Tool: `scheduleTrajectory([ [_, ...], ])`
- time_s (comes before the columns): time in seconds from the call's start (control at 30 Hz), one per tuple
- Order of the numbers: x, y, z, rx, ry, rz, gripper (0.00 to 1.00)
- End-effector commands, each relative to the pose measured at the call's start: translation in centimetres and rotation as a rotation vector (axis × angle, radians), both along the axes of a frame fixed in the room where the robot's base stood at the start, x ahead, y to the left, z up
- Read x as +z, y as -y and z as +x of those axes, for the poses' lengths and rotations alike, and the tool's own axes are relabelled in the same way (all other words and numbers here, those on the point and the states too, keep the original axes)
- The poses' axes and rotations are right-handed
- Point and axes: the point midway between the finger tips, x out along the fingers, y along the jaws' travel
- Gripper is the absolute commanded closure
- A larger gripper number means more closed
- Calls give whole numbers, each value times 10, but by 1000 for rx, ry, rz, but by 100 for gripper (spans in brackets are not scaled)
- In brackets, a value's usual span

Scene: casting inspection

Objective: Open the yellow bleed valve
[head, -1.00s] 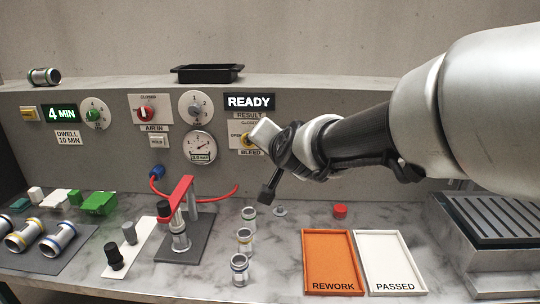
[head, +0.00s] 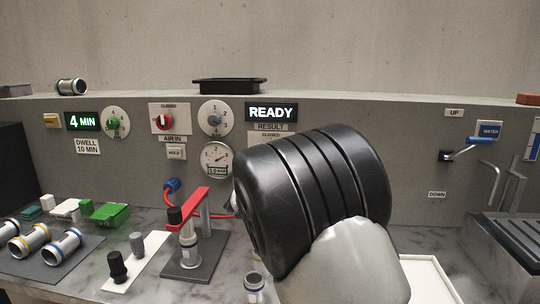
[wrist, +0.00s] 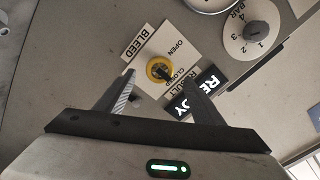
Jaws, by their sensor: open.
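The yellow bleed valve (wrist: 158,69) is a round yellow knob with a dark handle on a pale plate marked OPEN and CLOSED. The handle seems to point towards the CLOSED word. A BLEED label (wrist: 136,42) is beside the plate. My gripper (wrist: 161,78) is open in the wrist view, with one finger on each side of the knob in the picture. It holds nothing, and I cannot tell how far the fingertips are from the panel. In the head view my arm hides the valve and the gripper.
The READY display (head: 271,113) is above the valve plate. A pressure gauge (head: 217,160) and a numbered dial (head: 215,117) are to the left. The red clamp fixture (head: 190,207) stands on the bench below. A blue-handled crank (head: 487,131) is on the wall at right.

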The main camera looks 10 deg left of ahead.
Motion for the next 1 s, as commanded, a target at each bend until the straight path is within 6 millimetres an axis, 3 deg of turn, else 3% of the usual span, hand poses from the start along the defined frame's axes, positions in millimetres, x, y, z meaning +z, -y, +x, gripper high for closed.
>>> scheduleTrajectory([
  [0.2,-1,3,45,-2,1,-1,38],
  [0.4,0,3,70,-1,0,-1,38],
  [0.8,0,3,77,0,-1,0,38],
  [1.0,0,3,77,0,-1,0,72],
])
